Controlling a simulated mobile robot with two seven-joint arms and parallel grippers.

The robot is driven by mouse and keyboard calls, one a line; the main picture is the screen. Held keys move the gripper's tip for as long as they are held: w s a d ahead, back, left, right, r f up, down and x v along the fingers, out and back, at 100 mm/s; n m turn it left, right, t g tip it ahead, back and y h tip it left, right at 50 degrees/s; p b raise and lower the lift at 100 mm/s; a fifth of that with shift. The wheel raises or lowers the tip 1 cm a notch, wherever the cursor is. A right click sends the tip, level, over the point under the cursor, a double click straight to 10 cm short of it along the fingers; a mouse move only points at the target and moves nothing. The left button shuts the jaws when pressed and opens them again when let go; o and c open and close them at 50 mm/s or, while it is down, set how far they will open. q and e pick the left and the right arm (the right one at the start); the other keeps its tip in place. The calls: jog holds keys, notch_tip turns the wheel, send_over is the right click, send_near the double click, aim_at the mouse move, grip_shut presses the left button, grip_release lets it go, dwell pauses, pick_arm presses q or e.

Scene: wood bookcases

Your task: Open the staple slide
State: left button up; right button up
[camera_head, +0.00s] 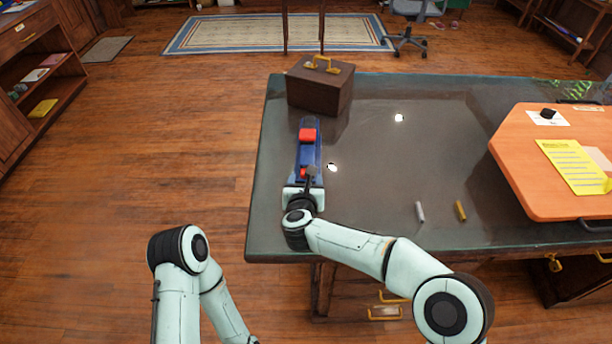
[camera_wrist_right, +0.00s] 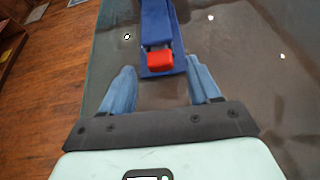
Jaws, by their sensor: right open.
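A blue stapler (camera_head: 310,154) lies lengthwise near the left side of the dark table. It has a red block (camera_head: 307,135) toward its far end and a smaller red part (camera_head: 303,173) at its near end. My right gripper (camera_head: 304,182) is at the near end of the stapler and partly hides it. In the right wrist view the right gripper (camera_wrist_right: 160,68) is open, its two fingers apart on either side of the stapler's near end. The red end piece (camera_wrist_right: 160,59) shows between the fingertips, with gaps visible at both sides. My left gripper is out of view; only its arm shows.
A brown box (camera_head: 320,92) with a yellow handle stands beyond the stapler. A grey stick (camera_head: 420,212) and a yellow stick (camera_head: 460,210) lie to the right. An orange board (camera_head: 525,185) with papers covers the table's right side. The table's middle is clear.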

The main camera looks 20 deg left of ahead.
jog(key=shift+x, duration=1.55)
